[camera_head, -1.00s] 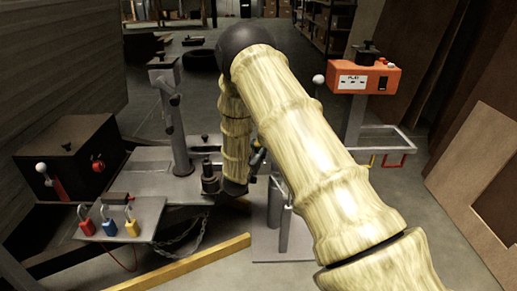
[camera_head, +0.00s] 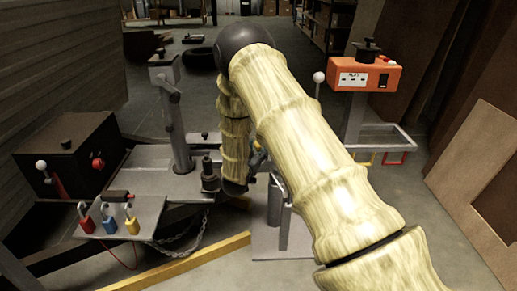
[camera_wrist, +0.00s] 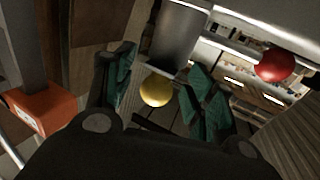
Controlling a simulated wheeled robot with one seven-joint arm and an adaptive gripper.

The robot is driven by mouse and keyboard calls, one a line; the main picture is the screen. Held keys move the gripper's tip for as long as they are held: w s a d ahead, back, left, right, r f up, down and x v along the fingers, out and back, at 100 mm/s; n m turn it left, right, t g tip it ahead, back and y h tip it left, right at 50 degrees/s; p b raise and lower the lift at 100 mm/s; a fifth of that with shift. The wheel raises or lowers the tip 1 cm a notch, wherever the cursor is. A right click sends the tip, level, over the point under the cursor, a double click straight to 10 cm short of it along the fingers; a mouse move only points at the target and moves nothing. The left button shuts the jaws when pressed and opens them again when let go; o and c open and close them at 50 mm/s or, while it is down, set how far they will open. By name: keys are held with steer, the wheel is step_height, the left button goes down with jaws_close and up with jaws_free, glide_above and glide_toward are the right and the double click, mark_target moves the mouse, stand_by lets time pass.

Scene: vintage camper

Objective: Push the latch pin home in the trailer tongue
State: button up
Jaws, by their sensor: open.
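The grey trailer tongue (camera_head: 150,182) shows in the head view at left centre, with an upright post and a dark coupler-like part (camera_head: 209,178) on it. My gripper (camera_wrist: 160,95) shows in the wrist view with its two green-padded fingers spread apart, nothing clasped between them. A yellow round knob (camera_wrist: 156,90) appears between the fingers, just below a grey cylinder (camera_wrist: 175,38). A red ball (camera_wrist: 275,66) is beyond the right finger. I cannot tell which part is the latch pin. In the head view my arm largely hides the gripper.
Red, blue (camera_head: 109,226) and yellow padlocks stand on a small tray, with a chain (camera_head: 183,242) hanging beside it. A dark box (camera_head: 70,155) is at left. An orange box (camera_head: 367,75) tops a stand at right; it also shows in the wrist view (camera_wrist: 42,108). A yellow beam (camera_head: 200,258) crosses the floor.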

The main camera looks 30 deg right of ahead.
steer(key=v, duration=1.1)
steer(key=shift+s+a, duration=0.1)
steer(key=s+a+f+n+g+y, duration=0.2)
steer(key=s+a+f+n+y, duration=0.25)
steer(key=s+f, duration=0.65)
steer(key=s+a+f+n+g+y, duration=0.25)
steer(key=s+a+f+y, duration=0.45)
steer(key=f, duration=0.6)
steer(key=s+a+f+n+g+y, duration=0.1)
steer(key=s+a+f+g, duration=0.1)
steer(key=s, duration=0.7)
steer(key=s+a+f+n+g+y, duration=0.1)
steer(key=s+a+f+g, duration=0.15)
steer(key=s, duration=0.75)
steer(key=s+a+f+n+g+y, duration=0.1)
steer(key=s+a+g, duration=0.15)
steer(key=s, duration=0.65)
step_height(320, 180, up, 32)
steer(key=p, duration=3.2)
steer(key=shift+w+t, duration=0.3)
steer(key=shift+t, duration=0.05)
